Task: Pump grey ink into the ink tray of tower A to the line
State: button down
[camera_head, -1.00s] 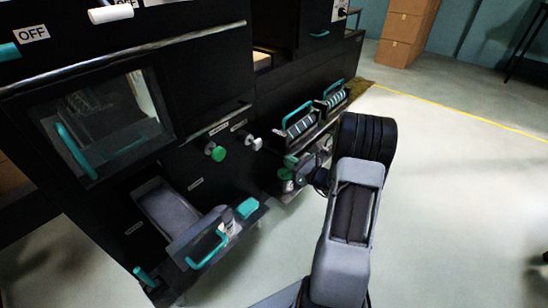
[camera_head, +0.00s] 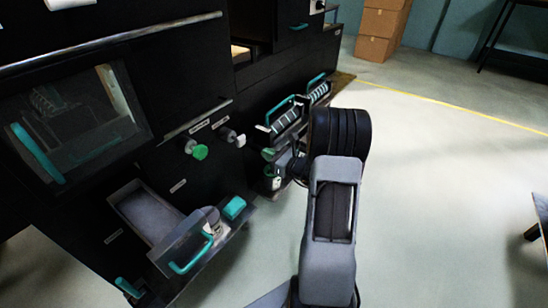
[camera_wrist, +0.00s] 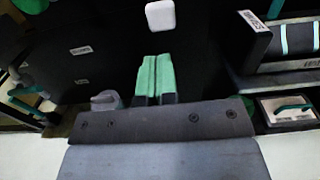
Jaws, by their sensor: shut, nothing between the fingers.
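A grey open tray (camera_head: 152,217) sits low in the black machine's front in the head view. A clear guard with a teal handle (camera_head: 190,255) stands at its right. I cannot tell which tower this is; no ink or fill line is readable. A green knob (camera_head: 197,150) and a white knob (camera_head: 239,140) project from the panel above. In the wrist view, my gripper (camera_wrist: 154,78) has its two green fingers together, with nothing between them. It is in front of the black panel, below a white square knob (camera_wrist: 160,16). My arm partly hides the gripper in the head view.
Rollers with teal handles (camera_head: 286,117) stand beyond the knobs; one roller unit (camera_wrist: 290,45) shows at right in the wrist view. A small grey fitting (camera_wrist: 106,100) is left of the fingers. Open floor (camera_head: 440,190) lies right of my arm. A table edge (camera_head: 540,212) enters at right.

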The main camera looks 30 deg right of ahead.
aim_at(243, 142)
jog(key=x, duration=0.9)
jog(key=shift+b, duration=0.3)
jog(key=b+x, duration=0.1)
jog(key=x, duration=0.2)
jog(key=shift+w+a+f, duration=0.1)
jog(key=shift+w, duration=0.1)
jog(key=shift+r, duration=0.25)
jog(key=shift+s+d+f, duration=0.1)
jog(key=shift+s+d, duration=0.15)
jog(key=shift+s, duration=0.1)
jog(key=v, duration=1.3)
jog(key=shift+s+p, duration=0.2)
jog(key=shift+p, duration=0.1)
